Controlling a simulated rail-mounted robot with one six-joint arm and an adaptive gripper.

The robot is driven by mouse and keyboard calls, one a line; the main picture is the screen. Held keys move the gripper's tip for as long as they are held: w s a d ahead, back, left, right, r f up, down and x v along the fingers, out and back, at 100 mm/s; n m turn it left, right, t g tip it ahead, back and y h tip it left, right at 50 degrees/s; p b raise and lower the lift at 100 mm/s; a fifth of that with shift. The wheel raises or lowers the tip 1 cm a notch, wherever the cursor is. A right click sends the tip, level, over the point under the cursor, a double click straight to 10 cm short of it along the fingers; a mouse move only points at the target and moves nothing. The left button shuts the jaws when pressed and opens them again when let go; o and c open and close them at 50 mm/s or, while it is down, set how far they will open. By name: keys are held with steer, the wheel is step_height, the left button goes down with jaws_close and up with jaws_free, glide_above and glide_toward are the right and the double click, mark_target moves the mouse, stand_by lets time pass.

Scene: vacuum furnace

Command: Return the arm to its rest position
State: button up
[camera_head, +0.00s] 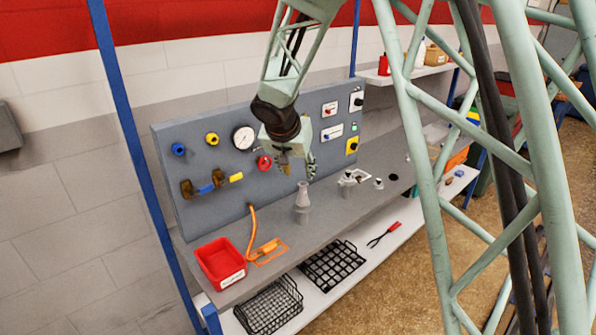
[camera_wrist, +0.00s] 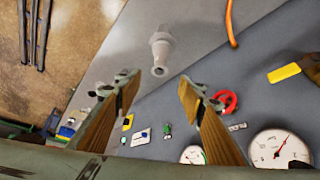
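My gripper (camera_head: 297,163) hangs from the arm in front of the grey control panel (camera_head: 216,150), above the bench. In the wrist view my gripper (camera_wrist: 157,92) shows two wood-coloured fingers spread apart with nothing between them. A grey bottle-shaped metal piece (camera_head: 302,203) stands upright on the bench below my gripper, apart from it. It also shows beyond the fingertips in the wrist view (camera_wrist: 161,52).
The panel carries a gauge (camera_head: 244,138), a red knob (camera_head: 264,162) close to my gripper, and several valves. A red bin (camera_head: 221,262) and an orange tool (camera_head: 264,250) lie on the bench's left. Black wire baskets (camera_head: 333,266) sit on the lower shelf. A blue post (camera_head: 130,120) stands left.

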steer(key=s+d+r+g, duration=0.1)
steer(key=s+d+r, duration=0.7)
steer(key=s+d, duration=0.4)
steer(key=s+d+r, duration=0.9)
steer(key=s+d, duration=0.2)
steer(key=s, duration=0.1)
steer(key=s+d+n, duration=0.1)
steer(key=s+d, duration=0.1)
steer(key=s, duration=1.4)
steer(key=s+d+n+g+y+b, duration=0.1)
steer(key=s+d, duration=0.1)
steer(key=s, duration=1.5)
steer(key=shift+d+f, duration=0.2)
